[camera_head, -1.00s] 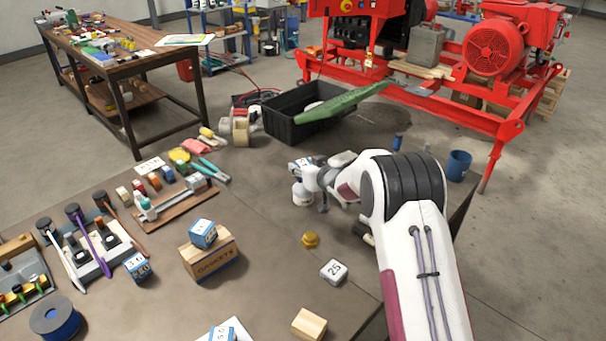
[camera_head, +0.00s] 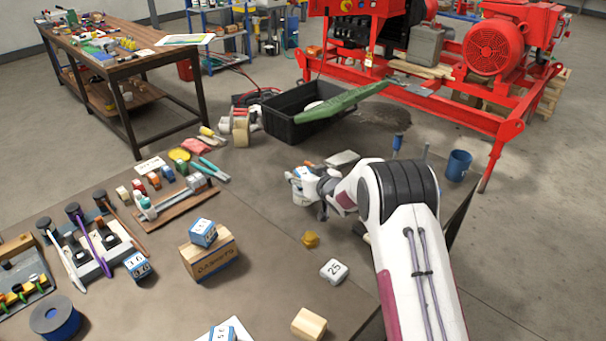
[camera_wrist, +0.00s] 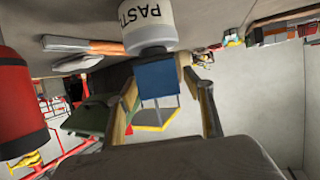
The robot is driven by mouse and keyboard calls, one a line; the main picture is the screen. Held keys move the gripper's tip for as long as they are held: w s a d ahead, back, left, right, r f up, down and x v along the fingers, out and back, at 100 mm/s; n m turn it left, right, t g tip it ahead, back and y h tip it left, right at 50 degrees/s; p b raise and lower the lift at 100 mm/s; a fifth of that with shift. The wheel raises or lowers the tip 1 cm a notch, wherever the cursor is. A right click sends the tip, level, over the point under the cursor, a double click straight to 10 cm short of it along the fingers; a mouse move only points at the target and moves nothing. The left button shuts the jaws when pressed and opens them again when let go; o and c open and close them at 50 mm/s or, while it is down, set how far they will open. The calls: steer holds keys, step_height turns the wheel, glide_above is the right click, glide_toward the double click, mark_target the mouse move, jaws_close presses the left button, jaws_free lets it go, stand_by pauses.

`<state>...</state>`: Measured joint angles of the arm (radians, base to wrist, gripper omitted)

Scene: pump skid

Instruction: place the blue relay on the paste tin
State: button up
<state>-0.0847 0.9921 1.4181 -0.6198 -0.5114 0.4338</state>
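The blue relay (camera_wrist: 158,80) is between my gripper's (camera_wrist: 160,77) two fingertips in the wrist view, and they appear to press on its sides. The white paste tin (camera_wrist: 148,22) is upside down in that view, right against the relay's edge. The relay is at the tin's top end; I cannot tell whether they touch. In the head view my gripper (camera_head: 306,176) is at the tin (camera_head: 301,194), near the table's far right edge, and largely hides the relay.
A carton (camera_head: 209,257) with a blue-and-white cube (camera_head: 203,232) on it stands mid-table. A blue cup (camera_head: 459,165) is at the right. Bare table lies left of the tin.

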steer(key=shift+r, duration=0.15)
steer(key=shift+s, duration=0.1)
steer(key=shift+s+d+r, duration=0.3)
steer(key=shift+s, duration=0.25)
steer(key=v, duration=1)
steer(key=shift+s+r, duration=0.15)
stand_by(0.6)
